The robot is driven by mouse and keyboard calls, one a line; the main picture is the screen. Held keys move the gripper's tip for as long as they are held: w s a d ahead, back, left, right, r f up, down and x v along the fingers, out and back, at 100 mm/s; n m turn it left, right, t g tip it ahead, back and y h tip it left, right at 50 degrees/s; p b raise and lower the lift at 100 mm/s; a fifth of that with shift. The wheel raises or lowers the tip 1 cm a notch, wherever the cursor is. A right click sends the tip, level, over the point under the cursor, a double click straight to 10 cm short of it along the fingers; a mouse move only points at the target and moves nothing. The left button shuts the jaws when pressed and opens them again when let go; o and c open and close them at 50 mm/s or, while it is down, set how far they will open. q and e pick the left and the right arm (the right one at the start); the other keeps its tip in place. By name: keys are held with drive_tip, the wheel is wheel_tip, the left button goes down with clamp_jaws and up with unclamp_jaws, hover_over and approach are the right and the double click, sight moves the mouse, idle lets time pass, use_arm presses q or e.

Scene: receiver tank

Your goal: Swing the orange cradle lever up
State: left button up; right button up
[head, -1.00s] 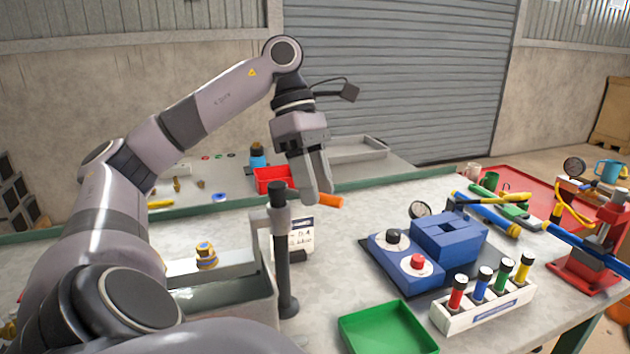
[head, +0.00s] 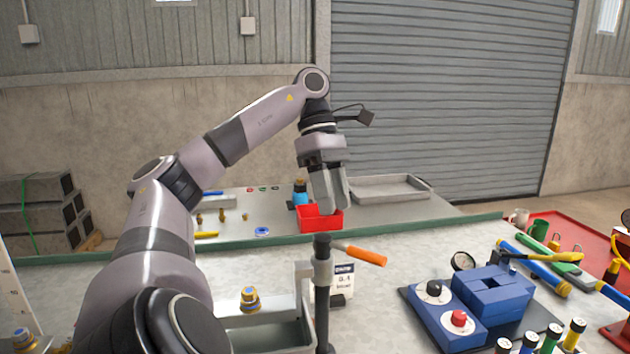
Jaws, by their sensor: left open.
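The cradle lever has an orange handle (head: 366,256) that sticks out to the right and slightly down from near the top of a dark upright post (head: 322,290). The post stands at the right end of a grey open tank (head: 292,336). My left gripper (head: 331,208) points down with its fingers above the post top, up and left of the orange handle. It is open and I see nothing between its fingers. It appears clear of the lever in the picture; its depth is hard to judge. My right gripper is not in view.
A small label stand (head: 345,275) is beside the post, under the lever. A blue fixture (head: 492,292) stands to the right. Bare bench top lies between post and fixture.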

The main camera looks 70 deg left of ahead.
use_arm(q)
drive_tip(key=a, duration=0.6)
drive_tip(key=shift+s, duration=0.35)
idle(0.7)
